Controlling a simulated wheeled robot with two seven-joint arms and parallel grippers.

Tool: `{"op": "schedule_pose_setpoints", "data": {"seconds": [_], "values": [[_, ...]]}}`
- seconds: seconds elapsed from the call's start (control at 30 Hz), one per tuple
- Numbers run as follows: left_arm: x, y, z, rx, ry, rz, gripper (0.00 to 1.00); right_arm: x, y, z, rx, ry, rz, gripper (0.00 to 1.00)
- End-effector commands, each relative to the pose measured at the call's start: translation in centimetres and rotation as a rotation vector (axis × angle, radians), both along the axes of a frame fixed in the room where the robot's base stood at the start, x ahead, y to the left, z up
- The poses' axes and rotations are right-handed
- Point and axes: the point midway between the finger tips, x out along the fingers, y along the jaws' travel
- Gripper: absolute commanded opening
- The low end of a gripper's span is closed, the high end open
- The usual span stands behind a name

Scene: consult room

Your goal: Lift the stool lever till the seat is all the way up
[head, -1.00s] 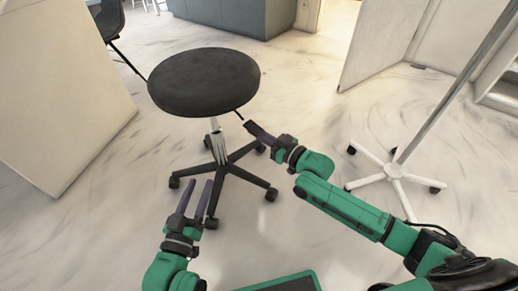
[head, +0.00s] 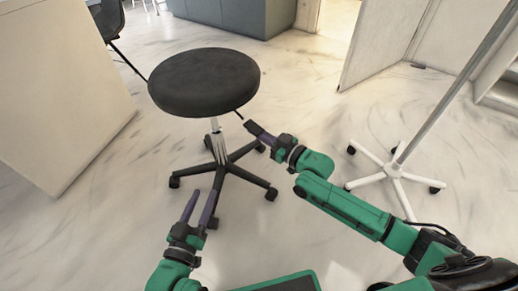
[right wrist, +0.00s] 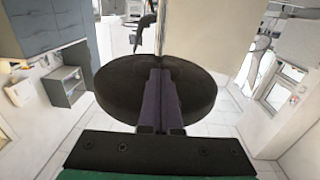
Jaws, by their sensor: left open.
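The stool's round black seat (head: 204,80) stands on a silver column (head: 216,138). The thin dark lever (head: 239,115) sticks out from under the seat on the right. My right gripper (head: 250,127) is shut, its fingertips right by the lever's outer end; I cannot tell if they touch it. In the right wrist view the closed fingers (right wrist: 160,95) point at the seat (right wrist: 110,90), and the lever is hidden. My left gripper (head: 207,184) is open and empty, low in front of the stool's base.
The stool's black base (head: 250,177) has several casters. A white pole stand (head: 393,172) on casters is at the right. A pale cabinet (head: 60,90) stands at the left. The floor between is clear.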

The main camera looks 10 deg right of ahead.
Motion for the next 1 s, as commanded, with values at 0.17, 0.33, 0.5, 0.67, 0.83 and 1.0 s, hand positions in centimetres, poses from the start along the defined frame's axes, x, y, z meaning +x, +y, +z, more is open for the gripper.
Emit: {"op": "schedule_pose_setpoints", "data": {"seconds": [0.17, 0.33, 0.5, 0.67, 0.83, 1.0], "values": [[-0.3, 0.0, -0.5, 0.002, 0.017, -0.002, 0.50, 0.1, 0.0, 0.4, 0.003, -0.008, 0.000, 0.00], [-0.6, -0.1, -0.9, 0.004, 0.031, -0.004, 0.50, 0.1, 0.0, 0.5, 0.003, -0.008, 0.000, 0.00], [-0.9, -0.1, -1.4, 0.006, 0.045, -0.007, 0.50, 0.1, 0.0, 0.5, 0.003, -0.008, 0.000, 0.00], [-1.1, -0.1, -1.9, 0.008, 0.060, -0.009, 0.50, 0.1, 0.0, 0.6, 0.003, -0.008, 0.000, 0.00], [-1.5, -0.1, -2.4, 0.010, 0.076, -0.012, 0.50, 0.1, 0.0, 0.6, 0.003, -0.008, 0.000, 0.00], [-1.8, -0.2, -2.7, 0.013, 0.092, -0.015, 0.50, 0.1, 0.0, 0.8, 0.003, -0.007, 0.000, 0.00]]}}
